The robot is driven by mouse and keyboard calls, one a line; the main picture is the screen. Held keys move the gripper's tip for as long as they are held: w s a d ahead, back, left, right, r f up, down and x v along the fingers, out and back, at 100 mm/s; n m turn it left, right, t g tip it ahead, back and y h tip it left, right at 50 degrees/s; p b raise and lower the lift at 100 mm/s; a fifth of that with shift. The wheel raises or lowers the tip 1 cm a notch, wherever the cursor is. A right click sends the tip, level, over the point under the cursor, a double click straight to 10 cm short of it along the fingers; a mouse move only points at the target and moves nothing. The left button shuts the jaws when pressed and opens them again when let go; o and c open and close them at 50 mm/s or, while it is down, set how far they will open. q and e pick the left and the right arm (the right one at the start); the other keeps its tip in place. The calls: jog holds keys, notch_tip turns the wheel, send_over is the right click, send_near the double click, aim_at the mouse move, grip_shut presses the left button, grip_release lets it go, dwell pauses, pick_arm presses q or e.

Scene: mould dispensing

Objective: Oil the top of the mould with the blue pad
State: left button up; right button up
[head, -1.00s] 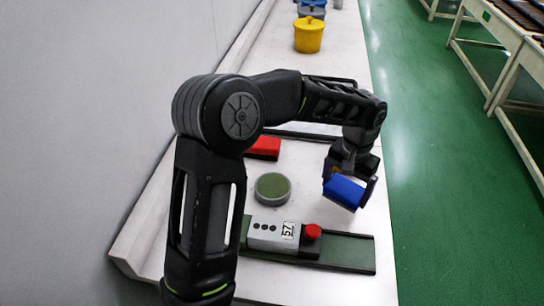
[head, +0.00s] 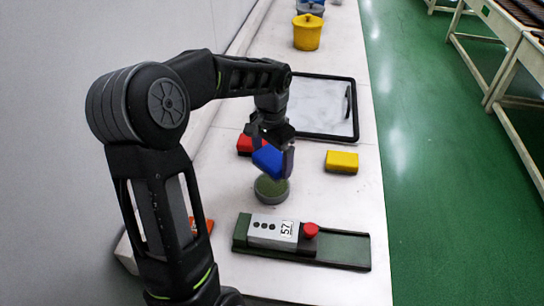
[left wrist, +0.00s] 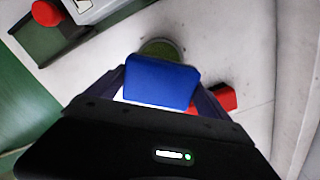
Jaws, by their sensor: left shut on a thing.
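My left gripper (head: 272,150) is shut on the blue pad (head: 268,161) and holds it tilted. In the head view the pad overlaps the far edge of a round grey dish with a green top (head: 271,189); I cannot tell whether they touch. The left wrist view shows the blue pad (left wrist: 160,82) between the fingers, with the green-topped dish (left wrist: 160,47) partly hidden behind it. A dark green plate (head: 340,249) carries a grey box marked 57 (head: 266,230) with a red knob (head: 310,230). I cannot tell which item is the mould. My right gripper is not in view.
A red block (head: 244,145) sits behind the pad, partly hidden. A yellow block (head: 342,161) is to the right. A black-framed tray (head: 318,107) and a yellow bucket (head: 306,33) stand farther back.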

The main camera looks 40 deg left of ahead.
aim_at(272, 185)
pick_arm(q)
jog(key=shift+f+b, duration=2.2)
jog(key=shift+f, duration=0.75)
jog(key=shift+f+b, duration=0.4)
jog(key=shift+f, duration=0.25)
jog(key=shift+r, duration=0.15)
jog(key=shift+r+p, duration=2.7)
jog(key=shift+r, duration=0.75)
